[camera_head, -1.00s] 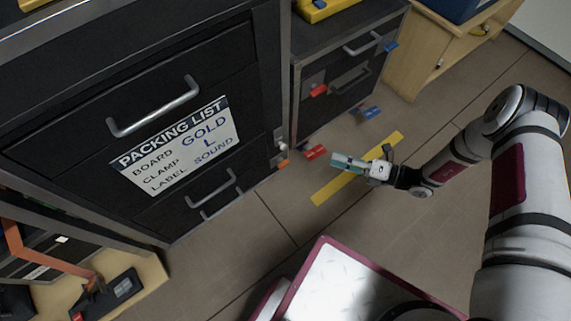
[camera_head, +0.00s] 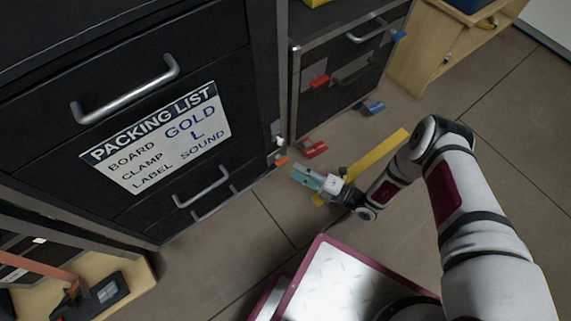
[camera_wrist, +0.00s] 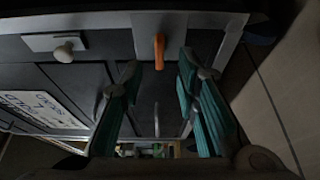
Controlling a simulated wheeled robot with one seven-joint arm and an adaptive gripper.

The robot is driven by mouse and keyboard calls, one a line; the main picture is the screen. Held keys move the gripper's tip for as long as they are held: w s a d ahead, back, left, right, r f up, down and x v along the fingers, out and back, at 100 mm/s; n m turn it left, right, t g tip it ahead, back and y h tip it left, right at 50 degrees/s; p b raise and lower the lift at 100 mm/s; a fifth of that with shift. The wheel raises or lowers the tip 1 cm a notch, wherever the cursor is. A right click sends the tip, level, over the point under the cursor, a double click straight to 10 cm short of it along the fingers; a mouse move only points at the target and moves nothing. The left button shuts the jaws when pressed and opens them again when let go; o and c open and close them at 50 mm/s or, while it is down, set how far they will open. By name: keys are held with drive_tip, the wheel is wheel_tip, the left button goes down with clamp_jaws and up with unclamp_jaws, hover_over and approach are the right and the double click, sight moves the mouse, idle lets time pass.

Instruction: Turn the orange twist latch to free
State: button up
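The orange twist latch (camera_head: 281,160) sits at the lower right edge of the black cabinet front in the head view. In the wrist view the orange latch (camera_wrist: 160,50) stands out from a grey plate, with its long side running up and down the picture. My gripper (camera_head: 298,173) is just right of and below the latch in the head view. In the wrist view my gripper (camera_wrist: 158,76) is open and empty, its teal fingers on either side of the latch's line. The latch shows near the fingertips; whether they touch it I cannot tell.
A pale knob (camera_wrist: 64,52) on a plate sits left of the latch in the wrist view. Drawer handles (camera_head: 203,188) stick out from the cabinet. Red (camera_head: 314,149) and blue (camera_head: 373,108) pieces are by the second cabinet.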

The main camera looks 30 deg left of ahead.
sight(280, 160)
drive_tip(key=shift+a+b, duration=0.7)
drive_tip(key=shift+a, duration=2.25)
clamp_jaws()
